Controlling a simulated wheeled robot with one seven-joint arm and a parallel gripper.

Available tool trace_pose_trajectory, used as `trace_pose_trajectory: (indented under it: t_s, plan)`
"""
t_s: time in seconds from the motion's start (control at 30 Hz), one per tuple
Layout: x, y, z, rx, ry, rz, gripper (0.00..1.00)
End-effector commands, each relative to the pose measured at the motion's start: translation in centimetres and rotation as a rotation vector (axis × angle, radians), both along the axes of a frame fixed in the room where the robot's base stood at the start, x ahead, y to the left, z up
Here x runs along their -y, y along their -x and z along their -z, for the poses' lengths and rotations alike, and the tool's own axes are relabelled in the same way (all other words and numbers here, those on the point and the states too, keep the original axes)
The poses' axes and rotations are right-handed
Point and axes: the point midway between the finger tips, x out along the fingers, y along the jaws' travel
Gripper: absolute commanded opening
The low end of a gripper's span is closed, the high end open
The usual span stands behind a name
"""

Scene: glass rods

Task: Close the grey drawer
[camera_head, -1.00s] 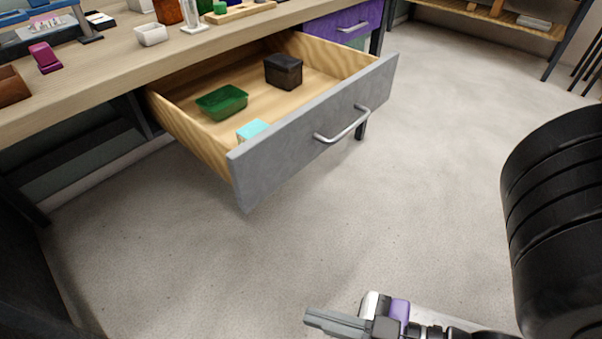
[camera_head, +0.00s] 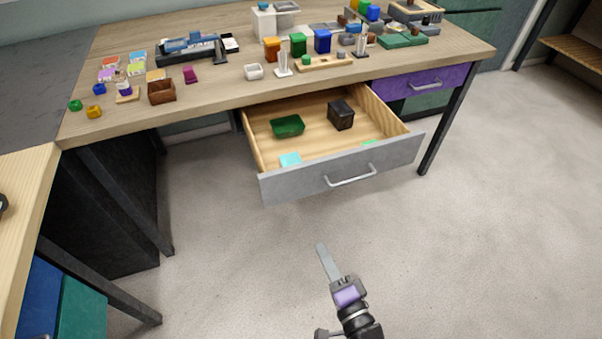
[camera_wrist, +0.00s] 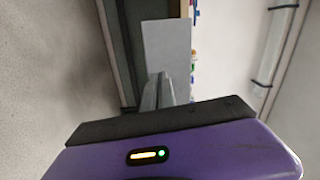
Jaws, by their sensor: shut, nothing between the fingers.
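The grey drawer (camera_head: 300,183) stands pulled far out from under the wooden workbench, its front and bar handle (camera_head: 351,178) facing me. It holds a green tray (camera_head: 287,126), a dark box (camera_head: 341,114) and a light-blue item (camera_head: 290,159); a bit of green shows behind the front. My gripper (camera_head: 323,250) is shut and empty, in front of the drawer and apart from it, below the handle in the head view. In the wrist view my shut fingers (camera_wrist: 160,90) point toward a grey panel (camera_wrist: 167,45), which looks like the drawer front.
The workbench top (camera_head: 210,95) carries many small items, bins and trays. A closed purple drawer (camera_head: 425,82) is to the right, beside a dark table leg (camera_head: 446,118). Another wooden surface (camera_head: 28,185) stands at left. The floor (camera_head: 480,240) around my gripper is clear.

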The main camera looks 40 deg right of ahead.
Motion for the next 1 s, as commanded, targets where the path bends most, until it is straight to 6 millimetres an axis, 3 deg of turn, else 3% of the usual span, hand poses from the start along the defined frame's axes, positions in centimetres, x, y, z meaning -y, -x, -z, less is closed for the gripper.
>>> trace_pose_trajectory:
  t_s: [0.03, 0.13, 0.43, 1.0]
  plan:
    - [0.4, -1.0, -1.6, 0.02, -0.039, 0.011, 0.0]
    - [1.0, -2.2, -2.1, 0.045, -0.098, 0.024, 0.0]
    - [1.9, -4.7, -2.1, 0.063, -0.137, 0.033, 0.0]
    - [4.8, -14.6, -2.2, 0.062, -0.134, 0.032, 0.0]
